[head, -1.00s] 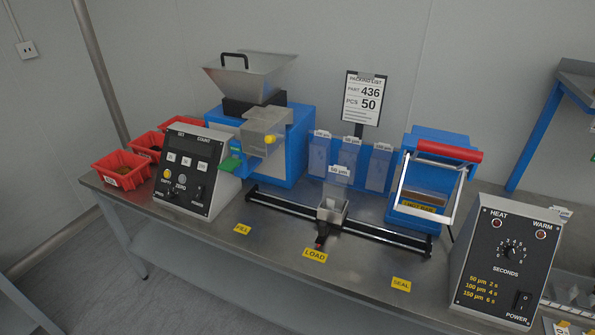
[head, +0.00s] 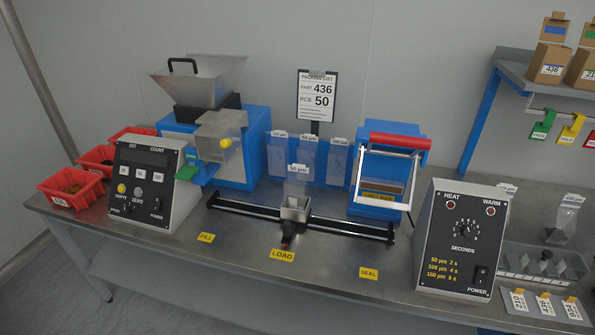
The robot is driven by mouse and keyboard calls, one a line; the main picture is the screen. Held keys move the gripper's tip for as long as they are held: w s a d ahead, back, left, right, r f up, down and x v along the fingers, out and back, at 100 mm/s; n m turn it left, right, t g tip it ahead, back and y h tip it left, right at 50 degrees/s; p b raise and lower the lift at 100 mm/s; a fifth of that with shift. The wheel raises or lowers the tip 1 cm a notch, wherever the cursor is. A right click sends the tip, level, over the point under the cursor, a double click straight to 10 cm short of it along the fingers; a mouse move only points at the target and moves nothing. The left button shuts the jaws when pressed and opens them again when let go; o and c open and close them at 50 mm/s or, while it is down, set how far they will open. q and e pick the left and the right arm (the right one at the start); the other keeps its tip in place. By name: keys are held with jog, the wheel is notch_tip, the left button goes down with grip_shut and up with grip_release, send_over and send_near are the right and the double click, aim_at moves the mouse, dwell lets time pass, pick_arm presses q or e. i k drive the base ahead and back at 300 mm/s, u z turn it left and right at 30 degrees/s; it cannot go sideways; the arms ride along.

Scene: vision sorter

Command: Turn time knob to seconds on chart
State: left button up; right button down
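The time knob (head: 466,230) is a small dark round knob inside a ring of white numbers, above the word SECONDS, on the black sloped face of the heat control box (head: 432,265) at the right. Its exact setting is too small to read. The yellow chart (head: 443,268) below it pairs film thickness with seconds: 50 µm with 2 s, and two thicker films with 4 s and 6 s. A bag on the loading carriage (head: 295,208) carries a 50 µm label (head: 298,169). Neither gripper is in view.
A blue sealer with a red handle (head: 398,142) stands left of the heat box. A count box (head: 152,185) and blue hopper machine (head: 255,130) stand further left. A tray (head: 540,262) and tagged cards lie right of the box. The table front is clear.

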aim_at(467, 232)
jog(key=u, duration=0.05)
jog(key=k, duration=0.5)
jog(key=z, duration=2.45)
jog(key=i, duration=2.1)
jog(key=u, duration=2.6)
